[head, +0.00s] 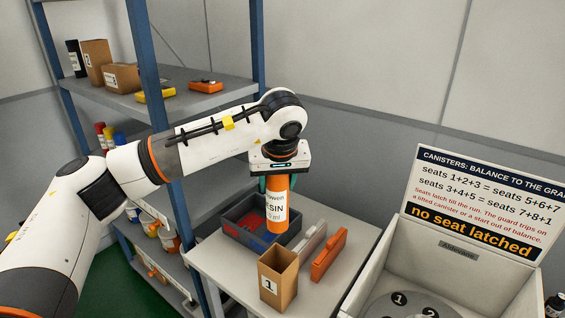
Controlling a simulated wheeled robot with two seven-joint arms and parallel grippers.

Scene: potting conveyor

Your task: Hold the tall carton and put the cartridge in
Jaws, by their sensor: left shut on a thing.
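My left gripper (277,183) points down and is shut on an orange cartridge (276,218) with a white label. The cartridge hangs upright above the table. The tall carton (285,275), brown and marked "1", stands upright and open-topped on the table just below and in front of the cartridge. The cartridge looks apart from the carton, though the exact gap is hard to judge. My right gripper does not show in the head view, and nothing is seen holding the carton.
On the light table (222,262), a dark grey bin (228,232) stands behind the carton. An orange block (330,254) and a grey one (312,240) lie to its right. A white machine (385,262) with numbered seats and a sign (478,205) is at right. A blue-post shelf (190,104) stands behind.

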